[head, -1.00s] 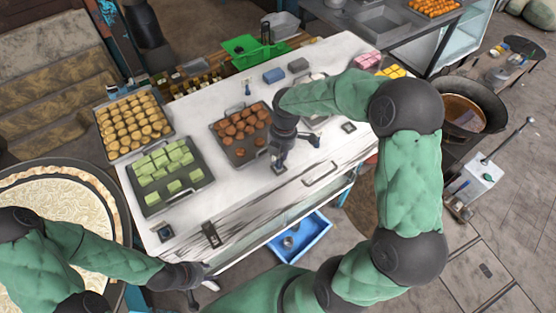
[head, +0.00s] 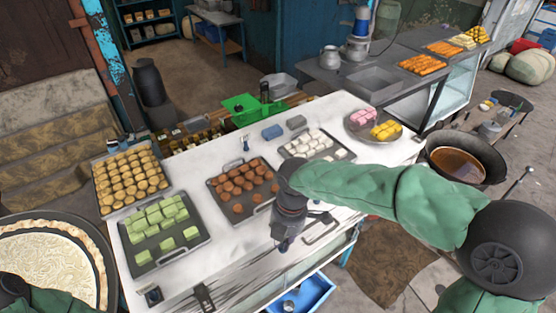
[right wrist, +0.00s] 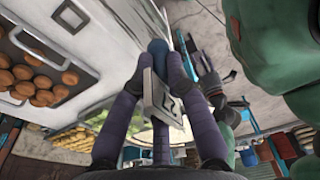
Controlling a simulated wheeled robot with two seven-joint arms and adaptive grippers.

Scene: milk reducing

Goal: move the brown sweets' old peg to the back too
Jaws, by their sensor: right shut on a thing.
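My right gripper (head: 284,243) is at the table's front edge, just right of the brown sweets' tray (head: 222,198). In the right wrist view its two purplish fingers (right wrist: 158,62) are closed on a peg with a blue end (right wrist: 158,46) and a square grey plate (right wrist: 155,96) bearing a dark mark. In the head view the peg is mostly hidden by the gripper. The brown sweets (head: 243,180) sit in rows on their dark tray. Another small blue peg (head: 246,143) stands behind that tray, at the back of the table.
A tray of green sweets (head: 160,226) lies left and a tray of white sweets (head: 310,143) right. Blue (head: 272,132) and grey (head: 297,122) blocks lie at the back. White tabletop is bare between the brown tray and these blocks.

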